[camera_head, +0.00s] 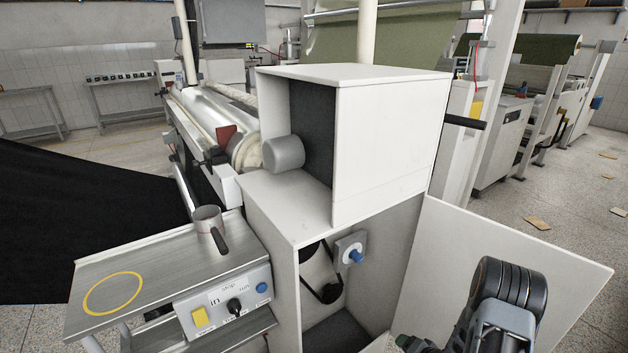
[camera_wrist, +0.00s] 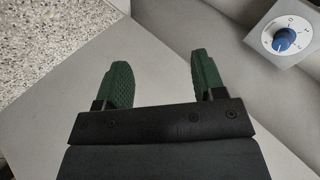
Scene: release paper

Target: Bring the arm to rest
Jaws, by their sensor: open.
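My gripper (camera_wrist: 162,75) is open and empty in the wrist view, its two green ridged fingers spread apart with only pale panel surfaces behind them. A blue rotary knob (camera_wrist: 284,40) on a light plate is at the upper right of that view, apart from the fingers. The head view shows my dark arm (camera_head: 508,290) at the lower right, in front of the open white cabinet door (camera_head: 535,250). A bit of green at the bottom edge there looks like part of my gripper; its fingers are mostly out of frame. The blue knob (camera_head: 356,256) also shows inside the open cabinet.
The white machine cabinet (camera_head: 390,130) stands left of my arm, its lower compartment open. A metal shelf (camera_head: 150,270) at the left bears a grey cup-like part (camera_head: 207,218) and a control panel (camera_head: 225,303). Speckled floor lies at the right, with scattered scraps (camera_head: 537,222).

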